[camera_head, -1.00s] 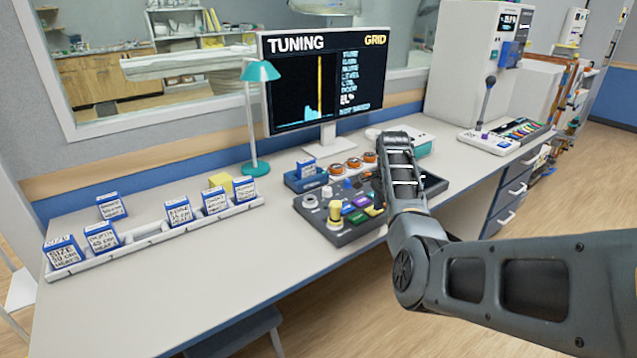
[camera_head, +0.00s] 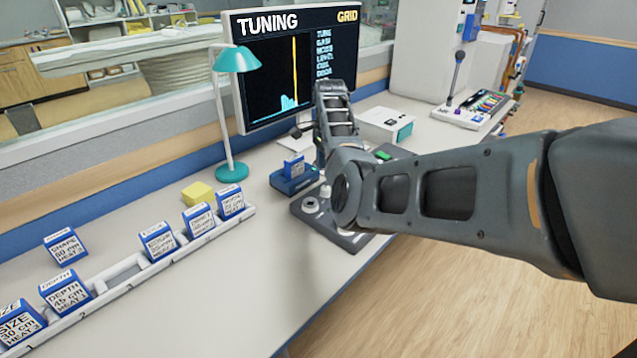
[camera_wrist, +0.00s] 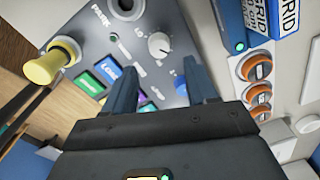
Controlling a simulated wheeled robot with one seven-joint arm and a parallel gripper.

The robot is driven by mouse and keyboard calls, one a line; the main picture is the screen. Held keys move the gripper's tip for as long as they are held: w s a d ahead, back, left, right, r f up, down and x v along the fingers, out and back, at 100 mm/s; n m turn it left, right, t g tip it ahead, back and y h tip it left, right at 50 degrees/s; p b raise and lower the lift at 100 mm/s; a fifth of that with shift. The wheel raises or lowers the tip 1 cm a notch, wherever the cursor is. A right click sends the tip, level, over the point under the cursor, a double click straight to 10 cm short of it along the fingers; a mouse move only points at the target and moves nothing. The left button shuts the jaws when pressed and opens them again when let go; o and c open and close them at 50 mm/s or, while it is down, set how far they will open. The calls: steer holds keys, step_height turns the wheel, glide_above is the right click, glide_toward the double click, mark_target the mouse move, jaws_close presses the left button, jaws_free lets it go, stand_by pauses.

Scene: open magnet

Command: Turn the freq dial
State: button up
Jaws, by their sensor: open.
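In the wrist view, a grey control panel (camera_wrist: 135,25) carries a white dial (camera_wrist: 158,45) with a pointer and scale marks. A blue knob (camera_wrist: 180,86) sits below it. I cannot read which control is labelled freq. My gripper (camera_wrist: 160,75) is open and empty; its two dark fingers reach over the panel, with the white dial beyond the gap between their tips. I see no contact with the dial. In the head view the panel (camera_head: 318,222) is largely hidden behind my arm, and my gripper's fingers cannot be made out.
A yellow plunger knob (camera_wrist: 55,62) and lit buttons (camera_wrist: 102,80) share the panel. Orange-ringed knobs (camera_wrist: 256,67) lie right in the wrist view. A blue card holder (camera_head: 293,180), teal lamp (camera_head: 231,172) and monitor (camera_head: 275,75) stand nearby.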

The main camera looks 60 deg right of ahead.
mark_target(326, 188)
step_height(326, 188, down, 7)
steer(key=shift+r, duration=0.1)
stand_by(0.4)
steer(key=c, duration=1.1)
